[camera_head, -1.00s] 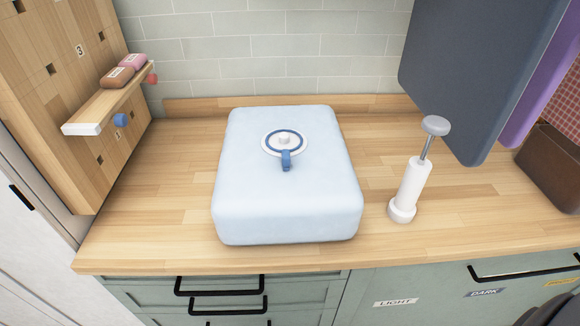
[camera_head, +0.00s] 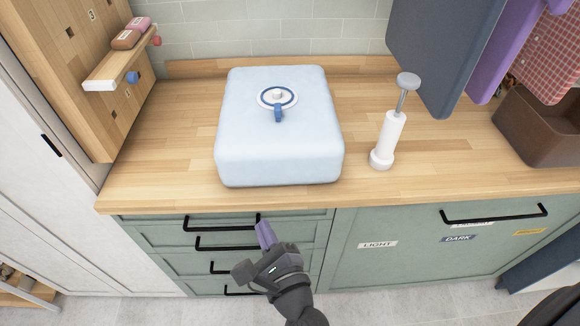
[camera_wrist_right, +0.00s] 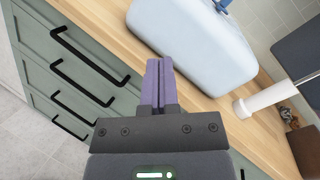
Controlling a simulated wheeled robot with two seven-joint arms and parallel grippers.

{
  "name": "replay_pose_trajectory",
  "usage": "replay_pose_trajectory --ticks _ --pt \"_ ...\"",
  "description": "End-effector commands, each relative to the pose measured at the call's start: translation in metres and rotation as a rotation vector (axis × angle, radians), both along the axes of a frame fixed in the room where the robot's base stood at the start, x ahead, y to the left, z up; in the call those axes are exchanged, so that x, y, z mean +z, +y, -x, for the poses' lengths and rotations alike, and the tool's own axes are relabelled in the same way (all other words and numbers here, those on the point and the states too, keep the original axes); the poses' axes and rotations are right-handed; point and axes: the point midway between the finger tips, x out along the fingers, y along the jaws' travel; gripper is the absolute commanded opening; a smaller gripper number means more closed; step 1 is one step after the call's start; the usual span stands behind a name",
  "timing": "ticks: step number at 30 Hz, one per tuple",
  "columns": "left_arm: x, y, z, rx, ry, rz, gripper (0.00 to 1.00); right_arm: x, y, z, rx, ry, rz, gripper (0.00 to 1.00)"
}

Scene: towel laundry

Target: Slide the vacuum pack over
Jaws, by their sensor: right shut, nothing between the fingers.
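The vacuum pack (camera_head: 278,140) is a pale blue, puffed-up rounded block lying flat on the wooden counter. A round white valve with a blue ring and a blue tab (camera_head: 277,98) sits on its top. In the right wrist view the pack (camera_wrist_right: 190,35) lies beyond my fingers. My right gripper (camera_head: 264,232) is in front of the drawers, below the counter's front edge and apart from the pack. Its purple fingers (camera_wrist_right: 158,85) are together and empty. My left gripper is in neither view.
A white hand pump (camera_head: 389,138) stands on the counter (camera_head: 180,150) right of the pack. A pegboard shelf (camera_head: 115,72) is at left, a brown bin (camera_head: 535,125) and hanging towels (camera_head: 440,55) at right. Black drawer handles (camera_head: 222,226) protrude near my right gripper. Counter left of the pack is clear.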

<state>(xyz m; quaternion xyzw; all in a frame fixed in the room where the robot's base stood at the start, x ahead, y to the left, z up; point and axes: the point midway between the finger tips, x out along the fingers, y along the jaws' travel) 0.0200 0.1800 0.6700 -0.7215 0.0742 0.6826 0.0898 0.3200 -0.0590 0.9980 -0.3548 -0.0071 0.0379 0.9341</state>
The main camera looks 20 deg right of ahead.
Motion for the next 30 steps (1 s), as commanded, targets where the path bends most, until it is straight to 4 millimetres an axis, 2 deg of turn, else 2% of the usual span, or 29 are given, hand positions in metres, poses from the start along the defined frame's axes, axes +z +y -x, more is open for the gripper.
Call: replay_pose_trajectory --ticks 1,3,5,7,11,24,30 --pt "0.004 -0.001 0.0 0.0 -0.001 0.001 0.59 0.018 -0.009 -0.002 -0.093 -0.028 -0.213 0.0" --pt "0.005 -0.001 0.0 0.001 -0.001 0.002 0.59 0.03 -0.023 -0.002 -0.217 -0.057 -0.494 0.0" --pt "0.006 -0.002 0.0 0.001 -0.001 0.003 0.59 0.033 -0.031 -0.001 -0.283 -0.072 -0.644 0.0" --pt "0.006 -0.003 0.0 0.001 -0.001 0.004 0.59 0.034 -0.036 -0.002 -0.32 -0.08 -0.724 0.0" --pt "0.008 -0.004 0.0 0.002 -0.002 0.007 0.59 0.034 -0.041 -0.018 -0.324 -0.082 -0.732 0.0" --pt "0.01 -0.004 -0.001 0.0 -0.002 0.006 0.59 0.033 -0.064 -0.109 -0.322 -0.079 -0.725 0.0" --pt "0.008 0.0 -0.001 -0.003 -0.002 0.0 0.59 0.032 -0.07 -0.131 -0.322 -0.078 -0.725 0.0"
